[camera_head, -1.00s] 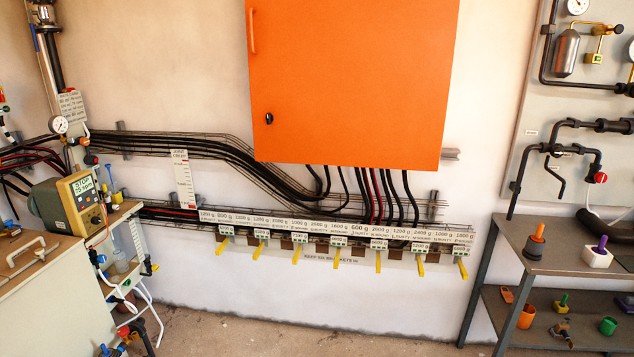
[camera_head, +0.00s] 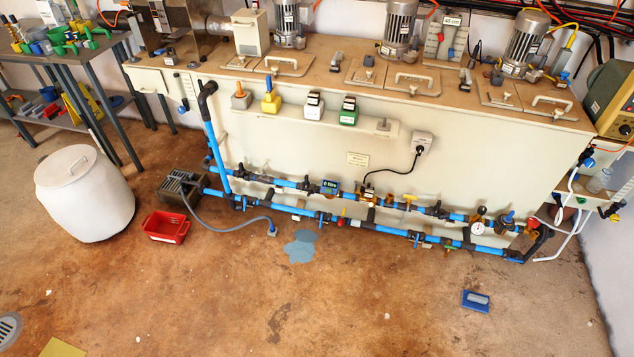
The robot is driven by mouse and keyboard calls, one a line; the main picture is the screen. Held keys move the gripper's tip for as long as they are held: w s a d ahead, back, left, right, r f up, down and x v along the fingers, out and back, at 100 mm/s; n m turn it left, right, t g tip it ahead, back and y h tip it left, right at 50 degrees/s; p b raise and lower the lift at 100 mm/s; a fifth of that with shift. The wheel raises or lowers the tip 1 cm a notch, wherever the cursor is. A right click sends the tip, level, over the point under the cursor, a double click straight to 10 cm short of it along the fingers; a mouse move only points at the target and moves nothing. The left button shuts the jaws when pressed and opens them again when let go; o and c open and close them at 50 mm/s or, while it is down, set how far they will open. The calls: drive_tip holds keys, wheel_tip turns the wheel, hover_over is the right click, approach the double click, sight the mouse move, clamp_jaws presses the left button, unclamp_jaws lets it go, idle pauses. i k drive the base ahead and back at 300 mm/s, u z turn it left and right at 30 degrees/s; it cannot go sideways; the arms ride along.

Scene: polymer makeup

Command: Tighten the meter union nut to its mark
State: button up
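A small meter with a green display (camera_head: 330,187) sits in the upper blue pipe run (camera_head: 280,181), low along the front of a long cream bench (camera_head: 290,150). Dark fittings (camera_head: 307,184) join the pipe beside the meter. Which of them is the union nut, and any mark on it, are too small to tell. A lower blue pipe run (camera_head: 385,229) passes below with several dark fittings and valves. My gripper is not in view.
A blue-grey puddle (camera_head: 301,246) lies on the floor before the pipes. A red tray (camera_head: 166,227), a white lidded bin (camera_head: 84,195) and a dark pump-like box (camera_head: 181,186) stand left. A blue block (camera_head: 476,300) lies right. The middle floor is mostly clear.

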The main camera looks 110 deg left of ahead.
sight(312, 186)
drive_tip(key=u, duration=4.2)
drive_tip(key=i, duration=0.75)
drive_tip(key=u, duration=0.75)
drive_tip(key=i, duration=0.95)
drive_tip(key=z, duration=0.1)
